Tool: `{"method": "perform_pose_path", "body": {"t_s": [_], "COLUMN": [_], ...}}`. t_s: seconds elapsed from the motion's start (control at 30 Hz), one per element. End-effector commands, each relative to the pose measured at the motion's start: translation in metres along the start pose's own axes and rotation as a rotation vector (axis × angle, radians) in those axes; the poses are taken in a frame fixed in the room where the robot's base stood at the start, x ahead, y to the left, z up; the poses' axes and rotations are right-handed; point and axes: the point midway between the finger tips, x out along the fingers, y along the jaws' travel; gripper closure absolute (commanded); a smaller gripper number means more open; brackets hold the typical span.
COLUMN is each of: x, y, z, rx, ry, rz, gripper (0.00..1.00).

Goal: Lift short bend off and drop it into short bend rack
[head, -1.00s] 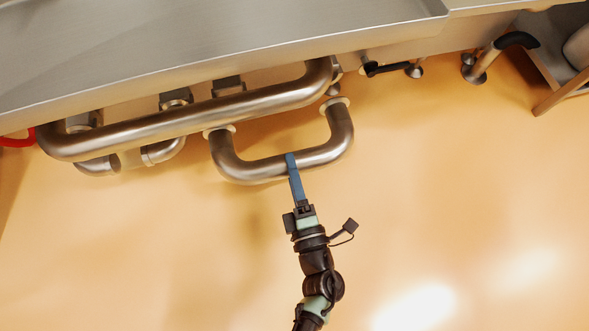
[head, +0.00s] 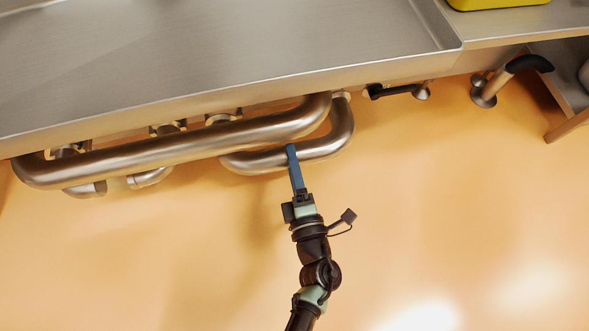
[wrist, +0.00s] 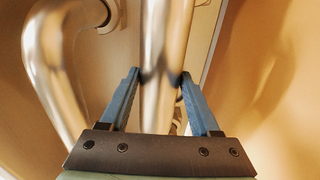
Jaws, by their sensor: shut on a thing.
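The short bend (head: 323,148) is a U-shaped steel pipe below the metal counter in the head view. My gripper (head: 291,150) is shut on its middle run, with blue fingers on both sides of the tube. In the wrist view the gripped tube (wrist: 160,50) runs straight between the fingertips. The bend's right end reaches up to a pale ring near the counter's underside. Its left end is hidden behind the long pipe. I cannot tell whether its ends touch any port. I cannot make out the short bend rack.
A long steel pipe (head: 180,147) runs beside the short bend. The metal counter (head: 230,60) overhangs both. A black-handled fitting (head: 490,85) and a shelf edge (head: 567,127) stand at right. A yellow object (head: 498,4) is at the top right. The orange floor in front is clear.

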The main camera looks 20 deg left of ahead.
Motion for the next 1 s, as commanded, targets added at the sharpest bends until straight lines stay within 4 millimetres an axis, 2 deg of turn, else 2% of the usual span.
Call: {"method": "perform_pose_path", "body": {"t_s": [0.67, 1.0], "x": [0.054, 0.055], "y": [-0.003, -0.028], "z": [0.0, 0.0], "rx": [-0.004, -0.001], "ry": [0.003, 0.003], "rz": [0.011, 0.009], "gripper": [1.0, 1.0]}}
